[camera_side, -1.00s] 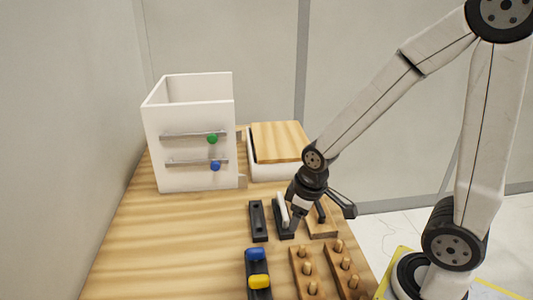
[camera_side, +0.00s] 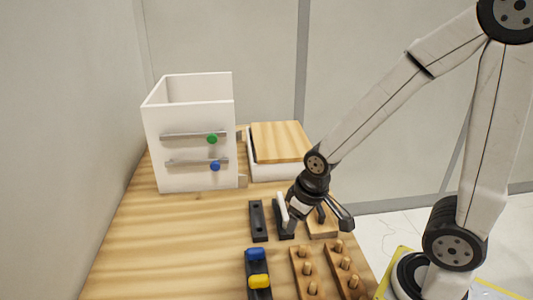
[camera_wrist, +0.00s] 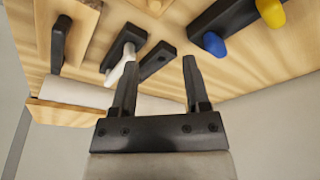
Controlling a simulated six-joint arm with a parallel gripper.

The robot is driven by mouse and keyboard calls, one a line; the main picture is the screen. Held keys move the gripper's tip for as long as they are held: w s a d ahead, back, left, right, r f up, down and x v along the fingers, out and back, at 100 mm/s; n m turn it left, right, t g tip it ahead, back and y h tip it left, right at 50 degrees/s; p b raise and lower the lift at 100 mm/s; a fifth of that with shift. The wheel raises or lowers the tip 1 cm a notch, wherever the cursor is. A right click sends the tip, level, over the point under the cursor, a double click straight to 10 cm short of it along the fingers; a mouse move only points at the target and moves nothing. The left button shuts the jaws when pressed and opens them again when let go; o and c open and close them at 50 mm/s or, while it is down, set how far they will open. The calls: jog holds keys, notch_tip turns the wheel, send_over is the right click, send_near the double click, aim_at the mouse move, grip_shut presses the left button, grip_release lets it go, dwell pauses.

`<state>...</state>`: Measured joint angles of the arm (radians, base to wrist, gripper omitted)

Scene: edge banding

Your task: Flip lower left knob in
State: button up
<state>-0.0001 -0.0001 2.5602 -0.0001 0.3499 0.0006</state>
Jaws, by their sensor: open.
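A blue knob (camera_side: 255,254) and a yellow knob (camera_side: 258,282) sit on one black base at the front of the table. They also show in the wrist view, the blue knob (camera_wrist: 213,43) and the yellow knob (camera_wrist: 270,12), at the upper right. A green knob (camera_side: 212,139) and a lower blue knob (camera_side: 215,166) sit on rails on the white box's front. I cannot tell which knob is meant. My gripper (camera_side: 319,222) is open and empty, right of the black blocks. In the wrist view my gripper (camera_wrist: 159,62) has its fingers apart with nothing between them.
A slotted black block (camera_side: 257,222) stands beside another with a white lever (camera_side: 282,208), close to my left finger. Wooden peg racks (camera_side: 305,270) stand at front right. A white case (camera_side: 275,172) with a wooden lid is behind. The table's left side is clear.

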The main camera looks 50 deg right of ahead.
jog(key=shift+w+r, duration=0.1)
jog(key=shift+w, duration=0.15)
grip_shut()
jog(key=w+r+n+t, duration=0.2)
jog(key=w+r+n, duration=0.2)
jog(key=w, duration=0.5)
jog(key=w+r+n+t, duration=0.2)
jog(key=w+r+n, duration=0.2)
jog(key=w, duration=0.6)
jog(key=shift+r+t+h, duration=0.3)
jog(key=shift+r, duration=0.3)
